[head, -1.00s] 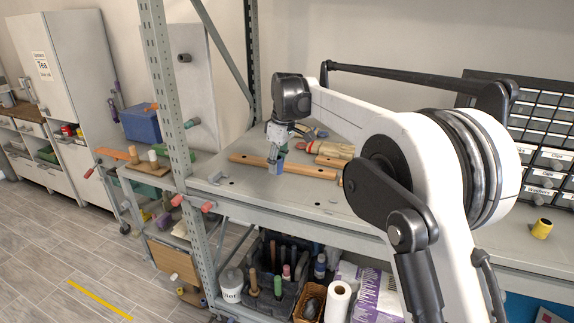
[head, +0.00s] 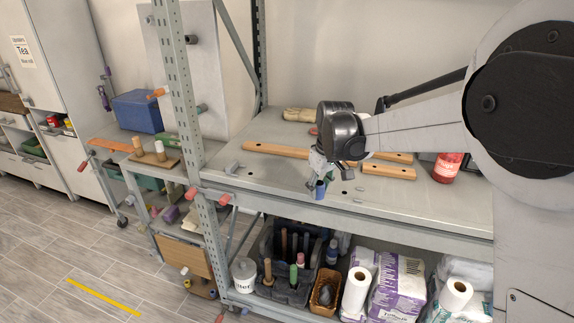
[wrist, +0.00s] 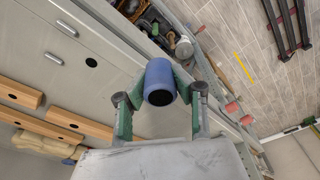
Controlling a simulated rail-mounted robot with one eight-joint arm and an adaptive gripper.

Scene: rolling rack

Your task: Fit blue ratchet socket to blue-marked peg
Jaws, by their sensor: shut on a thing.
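The blue ratchet socket (wrist: 159,77) is a short blue cylinder with a dark round opening, seen in the wrist view between the green fingertips of my gripper (wrist: 160,88). My gripper is shut on it. In the head view my gripper (head: 318,184) points down near the front edge of the grey bench (head: 262,180), with the socket (head: 320,190) below it. I cannot make out a blue mark on any peg.
Wooden bars (head: 277,150) lie on the bench, with a red bottle (head: 447,168) at right. A perforated rack post (head: 172,85) rises left of the bench. A white tub (head: 244,274), a basket (head: 324,292) and paper rolls (head: 356,290) stand around the crate.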

